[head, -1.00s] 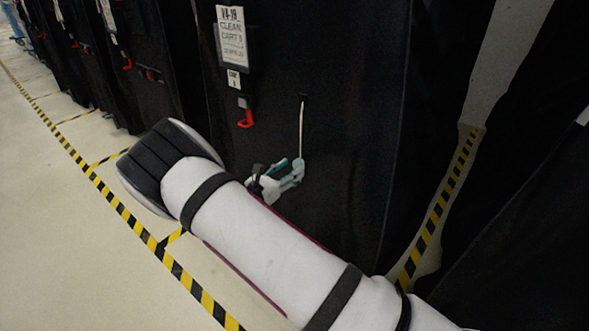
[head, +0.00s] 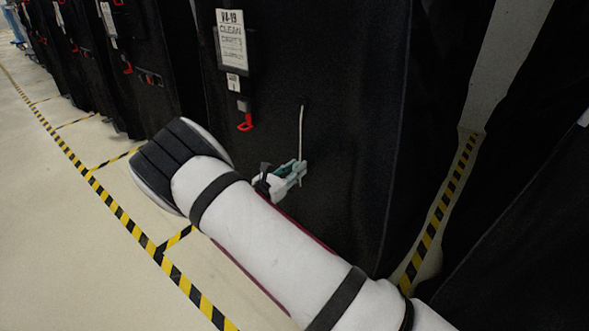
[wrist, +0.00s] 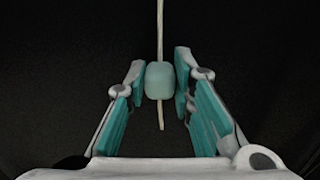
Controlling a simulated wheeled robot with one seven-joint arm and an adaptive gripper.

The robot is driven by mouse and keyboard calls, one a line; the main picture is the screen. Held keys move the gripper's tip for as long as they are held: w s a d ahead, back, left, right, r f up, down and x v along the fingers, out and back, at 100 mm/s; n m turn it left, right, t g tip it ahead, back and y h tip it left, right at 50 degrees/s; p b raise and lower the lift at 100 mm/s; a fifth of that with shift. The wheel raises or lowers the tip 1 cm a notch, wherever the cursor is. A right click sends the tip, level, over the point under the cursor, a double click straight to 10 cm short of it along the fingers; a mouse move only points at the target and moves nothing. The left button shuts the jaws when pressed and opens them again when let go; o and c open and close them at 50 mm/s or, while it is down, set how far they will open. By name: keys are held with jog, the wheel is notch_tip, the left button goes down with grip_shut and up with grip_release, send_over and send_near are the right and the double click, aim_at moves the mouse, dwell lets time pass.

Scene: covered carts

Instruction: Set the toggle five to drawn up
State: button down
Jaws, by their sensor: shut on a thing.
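Toggle five is a pale teal, rounded bead (wrist: 159,80) on a light cord (head: 302,132) that hangs down the front of the black cover of the cart marked clean cart 5. In the wrist view the cord runs through the toggle, and a short tail shows below it. My gripper (wrist: 160,82) has its teal-padded fingers on both sides of the toggle and is shut on it. In the head view my gripper (head: 292,172) is at the lower part of the cord and largely hides the toggle.
A label board (head: 230,40) and a red hook (head: 245,122) are on the cover, up and left of the cord. More covered carts (head: 130,75) stand at the left. Another dark cover (head: 530,210) is at the right, past a striped floor line (head: 440,205).

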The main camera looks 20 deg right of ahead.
aim_at(303, 131)
notch_tip(303, 131, up, 11)
jog(key=p, duration=0.8)
jog(key=shift+r, duration=0.2)
jog(key=shift+f, duration=0.1)
jog(key=c, duration=1.4)
grip_release()
jog(key=shift+o, duration=0.2)
jog(key=v, duration=1.2)
